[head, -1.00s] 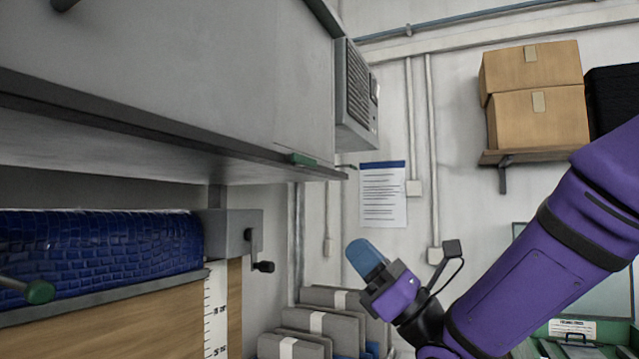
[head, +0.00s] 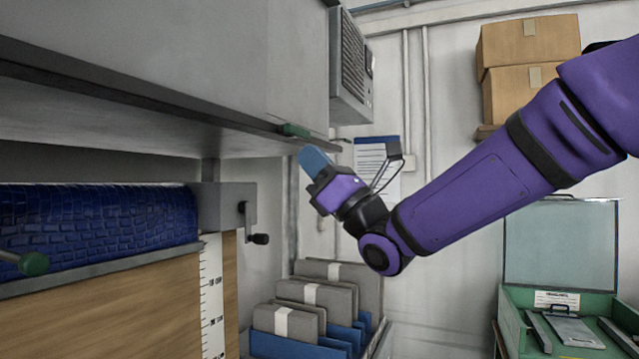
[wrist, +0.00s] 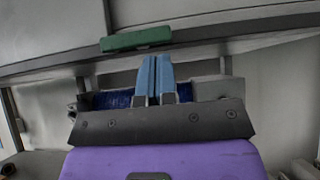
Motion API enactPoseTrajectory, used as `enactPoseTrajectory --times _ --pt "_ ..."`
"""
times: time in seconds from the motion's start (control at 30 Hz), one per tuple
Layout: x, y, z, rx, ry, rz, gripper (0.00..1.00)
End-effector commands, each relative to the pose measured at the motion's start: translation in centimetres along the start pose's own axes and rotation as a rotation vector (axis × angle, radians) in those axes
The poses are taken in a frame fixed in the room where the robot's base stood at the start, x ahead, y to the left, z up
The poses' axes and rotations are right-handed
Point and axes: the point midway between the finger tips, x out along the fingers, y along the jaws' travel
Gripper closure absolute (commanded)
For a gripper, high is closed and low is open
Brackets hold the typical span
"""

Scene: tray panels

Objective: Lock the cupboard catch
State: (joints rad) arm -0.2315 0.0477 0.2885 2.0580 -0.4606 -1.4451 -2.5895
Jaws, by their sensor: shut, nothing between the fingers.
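The grey cupboard (head: 160,55) hangs at the upper left in the head view. A small green catch (head: 295,130) sits on its lower front edge near the right end. In the wrist view the green catch (wrist: 136,39) lies across the cupboard's edge, just beyond my fingertips and slightly left. My gripper (head: 314,155) has blue fingers and is just below and right of the catch in the head view, apart from it. In the wrist view its fingers (wrist: 155,60) are together, with nothing between them.
A blue roll (head: 95,225) with a crank (head: 257,238) is below the cupboard. Grey and blue folders (head: 320,305) stand lower centre. An open green case (head: 560,325) is at lower right. Cardboard boxes (head: 528,65) sit on a wall shelf.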

Motion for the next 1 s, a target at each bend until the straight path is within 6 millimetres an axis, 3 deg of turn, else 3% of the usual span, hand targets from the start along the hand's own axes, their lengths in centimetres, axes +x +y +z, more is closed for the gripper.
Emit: enactPoseTrajectory --times 1.0 --pt "1.7 -0.8 1.7 0.001 0.001 -0.001 1.0"
